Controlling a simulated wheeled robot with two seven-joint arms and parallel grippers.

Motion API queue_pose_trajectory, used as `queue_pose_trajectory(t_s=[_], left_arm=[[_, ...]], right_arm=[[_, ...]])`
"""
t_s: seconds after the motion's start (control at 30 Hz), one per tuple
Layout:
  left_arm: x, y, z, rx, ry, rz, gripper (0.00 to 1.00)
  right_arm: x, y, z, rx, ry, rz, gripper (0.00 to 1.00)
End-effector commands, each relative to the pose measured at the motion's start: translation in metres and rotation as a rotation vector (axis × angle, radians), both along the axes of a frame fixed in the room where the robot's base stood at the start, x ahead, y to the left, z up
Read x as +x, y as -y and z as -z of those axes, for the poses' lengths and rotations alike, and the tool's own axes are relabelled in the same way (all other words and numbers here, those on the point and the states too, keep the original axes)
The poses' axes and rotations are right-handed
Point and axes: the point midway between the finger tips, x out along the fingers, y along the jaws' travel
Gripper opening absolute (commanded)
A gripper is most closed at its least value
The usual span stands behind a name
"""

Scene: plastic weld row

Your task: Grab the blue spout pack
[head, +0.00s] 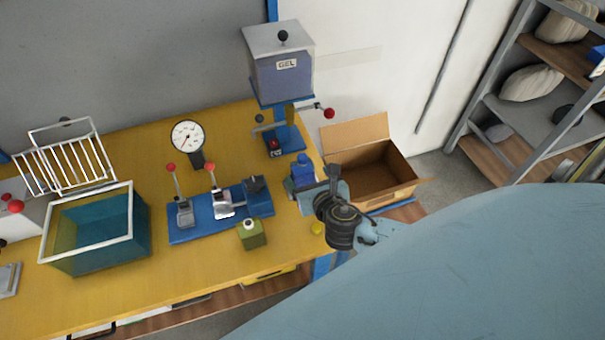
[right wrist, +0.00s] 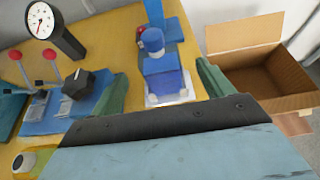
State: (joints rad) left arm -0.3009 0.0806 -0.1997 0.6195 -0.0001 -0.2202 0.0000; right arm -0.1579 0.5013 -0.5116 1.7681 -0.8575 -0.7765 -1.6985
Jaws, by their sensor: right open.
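The blue spout pack (head: 301,174) stands upright near the right end of the yellow bench, with its blue cap on top. In the right wrist view the pack (right wrist: 162,75) shows between my two green fingers, on a pale base. My right gripper (right wrist: 162,88) is open, with one finger to each side of the pack; I see no clear contact. In the head view the right gripper (head: 312,190) is beside the pack, at its lower right, and partly hides it. My left gripper is not in view.
A green pack (head: 252,236) stands in front of the blue lever fixture (head: 190,234). The gel dispenser (head: 284,70) stands behind the blue pack. An open cardboard box (head: 395,198) is to the right. A dial gauge (head: 187,138) and a teal tank (head: 120,245) are farther left.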

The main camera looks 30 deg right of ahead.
Motion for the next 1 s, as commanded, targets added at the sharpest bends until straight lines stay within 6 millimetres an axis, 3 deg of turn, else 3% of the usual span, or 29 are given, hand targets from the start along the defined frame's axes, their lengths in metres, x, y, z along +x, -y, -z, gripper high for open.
queue_pose_trajectory(t_s=[0.1,0.37,0.6,0.97,1.0], left_arm=[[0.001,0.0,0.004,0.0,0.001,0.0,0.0],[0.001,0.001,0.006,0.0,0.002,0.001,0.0],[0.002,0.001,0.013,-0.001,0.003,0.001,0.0],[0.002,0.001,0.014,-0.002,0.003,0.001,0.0],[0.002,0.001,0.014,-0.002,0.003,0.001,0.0]], right_arm=[[0.018,0.004,0.008,0.001,0.001,0.002,0.8],[0.034,0.008,0.016,0.003,0.0,0.002,0.8],[0.064,0.014,0.032,0.004,0.001,0.004,0.8],[0.072,0.016,0.036,0.005,-0.001,0.003,0.8],[0.072,0.016,0.036,0.005,-0.001,0.003,0.76]])
